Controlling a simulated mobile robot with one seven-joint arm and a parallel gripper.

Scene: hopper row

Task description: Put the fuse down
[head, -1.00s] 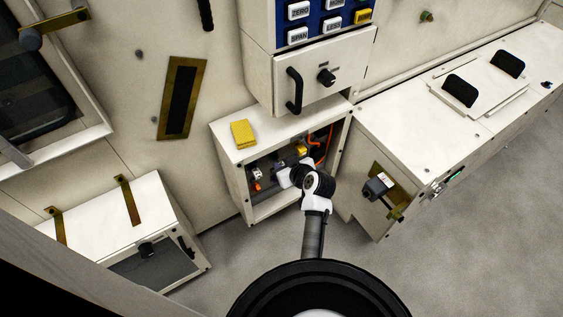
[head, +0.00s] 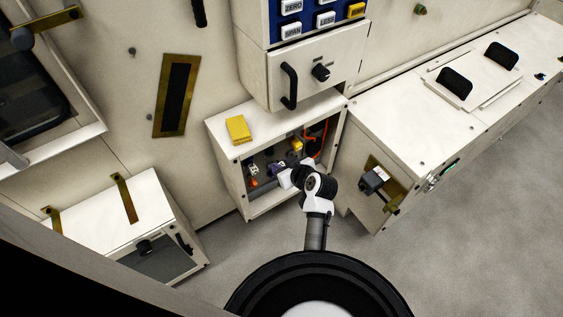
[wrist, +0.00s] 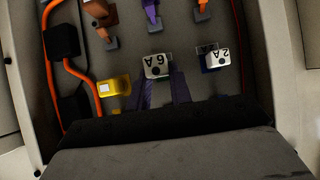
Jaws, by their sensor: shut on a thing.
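My gripper (head: 287,179) is at the open front of a low white box (head: 227,169). In the wrist view my gripper (wrist: 160,91) points in at the box's back wall. It is shut on the fuse (wrist: 157,66), a small pale block marked 6 A at the fingertips. The fuse's lower part is hidden by the fingers and the dark gripper body. I cannot tell whether the fuse touches the back wall. A similar block marked 2 A (wrist: 214,58) is to its right, apart from it.
A yellow piece (wrist: 115,86) is left of the fuse, with an orange cable (wrist: 76,72) beyond it. Orange and purple parts line the back wall above. A yellow block (head: 238,130) lies on the box top. A drawer unit (head: 300,75) overhangs the box.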

